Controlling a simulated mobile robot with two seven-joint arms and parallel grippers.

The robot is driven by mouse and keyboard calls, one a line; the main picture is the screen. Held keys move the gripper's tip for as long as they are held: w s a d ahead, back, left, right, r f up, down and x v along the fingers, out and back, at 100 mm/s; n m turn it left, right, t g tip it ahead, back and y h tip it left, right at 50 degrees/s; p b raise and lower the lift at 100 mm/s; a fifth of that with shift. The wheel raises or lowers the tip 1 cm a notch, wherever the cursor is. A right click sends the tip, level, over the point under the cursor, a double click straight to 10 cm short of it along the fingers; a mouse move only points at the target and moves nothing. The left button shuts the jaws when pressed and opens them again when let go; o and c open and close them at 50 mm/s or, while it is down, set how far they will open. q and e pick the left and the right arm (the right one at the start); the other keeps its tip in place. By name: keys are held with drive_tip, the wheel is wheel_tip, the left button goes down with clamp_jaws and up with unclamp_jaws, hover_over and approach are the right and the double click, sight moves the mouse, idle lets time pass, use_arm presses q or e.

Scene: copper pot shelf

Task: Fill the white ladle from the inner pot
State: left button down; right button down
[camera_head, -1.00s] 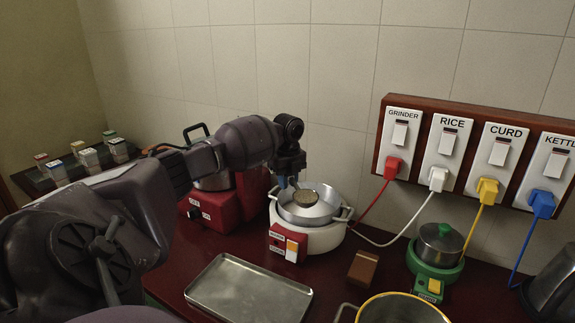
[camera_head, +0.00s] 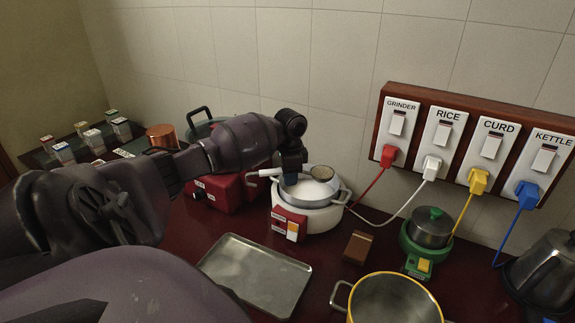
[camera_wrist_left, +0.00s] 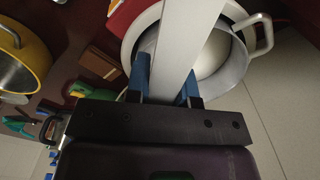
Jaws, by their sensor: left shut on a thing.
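The inner pot (camera_head: 337,198) is a silver metal pot seated in the white rice cooker (camera_head: 310,220), with pale white contents inside. My left gripper (camera_head: 291,178) is above the left side of this pot, shut on the white ladle's handle (camera_head: 262,173). In the left wrist view, the blue fingers (camera_wrist_left: 165,82) grip the broad white handle (camera_wrist_left: 188,35), which crosses over the inner pot (camera_wrist_left: 237,68). My right gripper is not in view.
A metal tray (camera_head: 255,275) lies in front of the cooker. A brown block (camera_head: 357,247), a green appliance (camera_head: 428,235) and a yellow-rimmed pot (camera_head: 395,300) stand to the right. A red appliance (camera_head: 225,193) is at the left. A red cable (camera_head: 368,182) passes beside the cooker.

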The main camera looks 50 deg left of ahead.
use_arm(q)
drive_tip(key=n, duration=0.3)
drive_tip(key=r+n, duration=0.1)
drive_tip(key=shift+w+d, duration=0.25)
drive_tip(key=shift+w, duration=0.05)
drive_tip(key=n, duration=0.4)
drive_tip(key=shift+n, duration=0.4)
drive_tip(key=shift+f, duration=1.95)
drive_tip(key=shift+s+a, duration=0.55)
drive_tip(key=shift+a, duration=0.05)
drive_tip(key=shift+w+d, duration=1.1)
drive_tip(key=shift+d, duration=0.05)
idle(0.4)
